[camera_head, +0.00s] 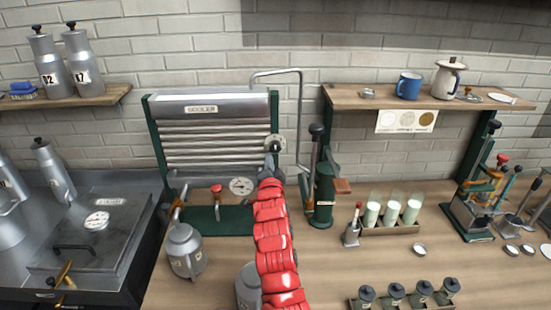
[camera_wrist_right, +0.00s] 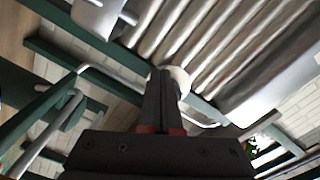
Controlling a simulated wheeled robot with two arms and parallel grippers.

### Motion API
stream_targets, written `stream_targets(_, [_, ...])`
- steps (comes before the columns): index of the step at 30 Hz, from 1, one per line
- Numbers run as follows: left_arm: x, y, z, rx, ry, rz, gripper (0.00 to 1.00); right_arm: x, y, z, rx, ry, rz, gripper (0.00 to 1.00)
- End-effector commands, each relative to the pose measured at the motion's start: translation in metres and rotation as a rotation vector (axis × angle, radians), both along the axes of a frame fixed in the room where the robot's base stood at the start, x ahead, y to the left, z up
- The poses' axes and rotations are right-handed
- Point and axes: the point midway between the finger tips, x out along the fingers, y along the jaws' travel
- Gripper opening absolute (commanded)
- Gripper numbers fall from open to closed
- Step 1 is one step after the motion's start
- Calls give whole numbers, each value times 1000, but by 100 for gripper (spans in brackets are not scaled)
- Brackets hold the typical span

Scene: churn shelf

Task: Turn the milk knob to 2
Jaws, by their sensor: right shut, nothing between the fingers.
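The cooler (camera_head: 213,104) has horizontal metal pipes in a green frame. A small round dial (camera_head: 275,142) sits on its right post; I cannot read its marks or confirm that it is the milk knob. My right gripper (camera_head: 273,152) is at this dial, overlapping its lower part, at the end of my red arm. In the right wrist view, the fingers (camera_wrist_right: 164,78) are shut with nothing between them. A pale round part (camera_wrist_right: 180,80) shows just behind the fingertips, partly hidden by them; I cannot tell whether they touch. My left gripper is not in view.
A white gauge (camera_head: 241,186) and red-handled tap (camera_head: 216,189) are below the pipes. A bent metal pipe (camera_head: 300,110) and green cylinder (camera_head: 324,190) stand close on the right. A grey can (camera_head: 186,250) stands in front. Milk glasses (camera_head: 391,212) are farther right.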

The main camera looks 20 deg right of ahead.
Motion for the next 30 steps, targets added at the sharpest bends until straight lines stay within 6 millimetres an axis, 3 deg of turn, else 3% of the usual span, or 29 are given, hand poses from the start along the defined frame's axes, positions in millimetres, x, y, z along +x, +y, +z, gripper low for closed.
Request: stream_targets(30, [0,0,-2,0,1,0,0,0,-5,8,-1,-2,-1,0])
